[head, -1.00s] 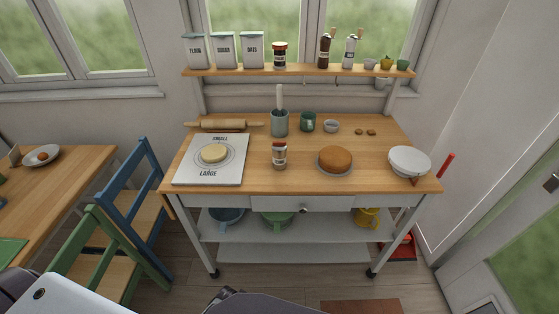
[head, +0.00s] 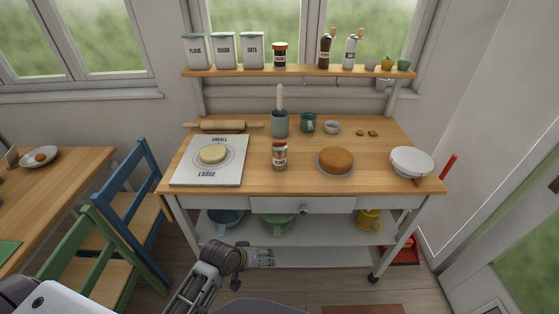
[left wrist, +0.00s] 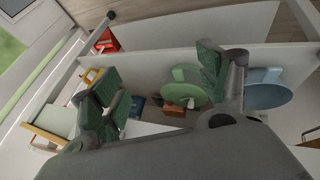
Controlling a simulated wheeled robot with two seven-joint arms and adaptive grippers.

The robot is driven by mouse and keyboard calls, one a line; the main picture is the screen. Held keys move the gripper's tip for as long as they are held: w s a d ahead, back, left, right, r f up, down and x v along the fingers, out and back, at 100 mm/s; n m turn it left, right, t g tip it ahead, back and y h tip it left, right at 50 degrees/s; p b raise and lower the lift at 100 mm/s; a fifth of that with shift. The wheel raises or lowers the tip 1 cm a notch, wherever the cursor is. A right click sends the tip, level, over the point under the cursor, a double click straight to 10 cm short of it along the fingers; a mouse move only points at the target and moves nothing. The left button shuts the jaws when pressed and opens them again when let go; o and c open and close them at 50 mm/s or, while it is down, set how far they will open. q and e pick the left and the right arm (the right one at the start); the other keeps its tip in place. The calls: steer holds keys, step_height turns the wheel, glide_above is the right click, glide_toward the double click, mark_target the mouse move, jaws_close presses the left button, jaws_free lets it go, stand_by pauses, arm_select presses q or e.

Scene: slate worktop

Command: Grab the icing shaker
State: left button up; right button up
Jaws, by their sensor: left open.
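A small clear shaker jar with a reddish-brown lid and a label, likely the icing shaker (head: 279,156), stands upright on the wooden worktop (head: 310,184) between the white board and the cake. My left gripper (head: 264,257) is low in front of the trolley, below the worktop's height in the picture and apart from the jar. In the left wrist view its green-padded fingers (left wrist: 160,92) are spread open with nothing between them. The jar does not show in the left wrist view. My right gripper is out of view.
A white board (head: 185,180) with a dough disc lies left of the jar. A cake (head: 336,159) and a white bowl (head: 411,162) stand right. A grey utensil pot (head: 280,124) and green mug (head: 308,123) stand behind. The wall shelf (head: 300,72) holds another jar (head: 280,56).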

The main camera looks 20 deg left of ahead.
arm_select(q)
steer(key=w+d+r+n+t+h, duration=0.2)
steer(key=w+r+n+t, duration=0.1)
steer(key=w+r+n, duration=0.3)
steer(key=n+t, duration=0.8)
steer(key=n, duration=1.4)
glide_toward(276, 159)
steer(key=shift+s+d+f, duration=0.3)
steer(key=shift+s, duration=0.2)
steer(key=shift+s+d+f, duration=0.25)
steer(key=shift+s+d, duration=0.1)
steer(key=shift+s, duration=0.15)
steer(key=shift+w+a+r+n+t, duration=0.25)
steer(key=shift+w+a+n+t, duration=0.15)
steer(key=shift+a+n, duration=0.25)
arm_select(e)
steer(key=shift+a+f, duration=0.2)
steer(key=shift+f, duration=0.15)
arm_select(q)
steer(key=shift+d, duration=0.1)
steer(key=shift+x, duration=4)
steer(key=shift+w+f, duration=0.1)
steer(key=shift+w, duration=0.15)
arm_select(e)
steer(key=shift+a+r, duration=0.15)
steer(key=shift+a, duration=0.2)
